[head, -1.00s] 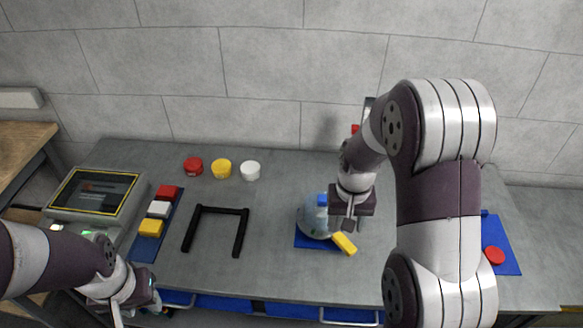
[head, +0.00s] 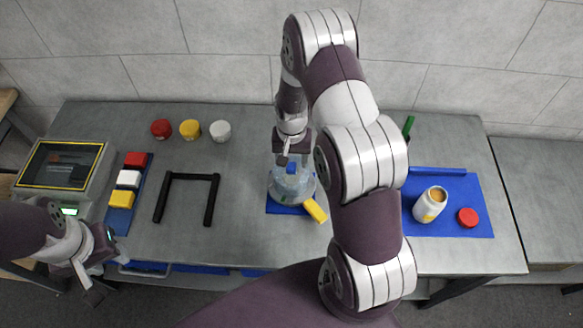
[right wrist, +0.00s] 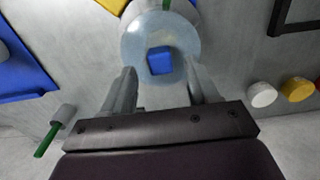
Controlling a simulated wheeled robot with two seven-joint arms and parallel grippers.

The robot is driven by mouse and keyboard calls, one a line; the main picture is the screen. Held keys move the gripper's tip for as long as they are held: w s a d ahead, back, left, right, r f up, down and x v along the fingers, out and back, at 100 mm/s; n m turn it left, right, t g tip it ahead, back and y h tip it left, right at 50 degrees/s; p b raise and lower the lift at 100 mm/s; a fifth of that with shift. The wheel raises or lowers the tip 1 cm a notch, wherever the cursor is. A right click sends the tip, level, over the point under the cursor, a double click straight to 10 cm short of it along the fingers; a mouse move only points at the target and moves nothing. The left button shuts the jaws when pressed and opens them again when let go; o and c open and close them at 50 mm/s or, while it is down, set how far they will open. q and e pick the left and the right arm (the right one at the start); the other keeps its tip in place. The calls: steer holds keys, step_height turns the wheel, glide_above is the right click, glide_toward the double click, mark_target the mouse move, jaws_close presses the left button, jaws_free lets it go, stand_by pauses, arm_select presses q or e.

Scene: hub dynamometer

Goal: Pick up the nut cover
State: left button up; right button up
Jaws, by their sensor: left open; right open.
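No part is labelled as the nut cover. A clear, pale blue dome with a blue square knob (head: 292,168) stands on a small blue mat (head: 276,209) at the middle of the bench. It also shows in the right wrist view (right wrist: 161,60), with the knob ahead of and between my fingers. My right gripper (head: 284,157) is open and empty, just behind and above the knob; in the right wrist view its two fingers (right wrist: 160,80) stand apart. I cannot tell whether they touch the dome. My left gripper (head: 92,288) is open at the bench's front left edge.
A yellow block (head: 315,210) lies against the dome's right side. A black frame (head: 191,177) lies to its left. Red (head: 160,129), yellow (head: 190,129) and white (head: 220,130) round caps stand behind.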

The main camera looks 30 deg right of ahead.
steer(key=shift+s+a+f, duration=0.15)
steer(key=shift+f, duration=0.25)
steer(key=shift+s+a+f, duration=0.1)
steer(key=shift+s+f, duration=0.05)
steer(key=shift+f, duration=0.2)
steer(key=shift+w+f, duration=0.15)
steer(key=shift+f, duration=0.05)
steer(key=shift+w+d, duration=0.1)
steer(key=shift+d, duration=0.1)
steer(key=c, duration=0.9)
jaws_close()
steer(key=shift+a, duration=0.15)
steer(key=shift+r, duration=0.1)
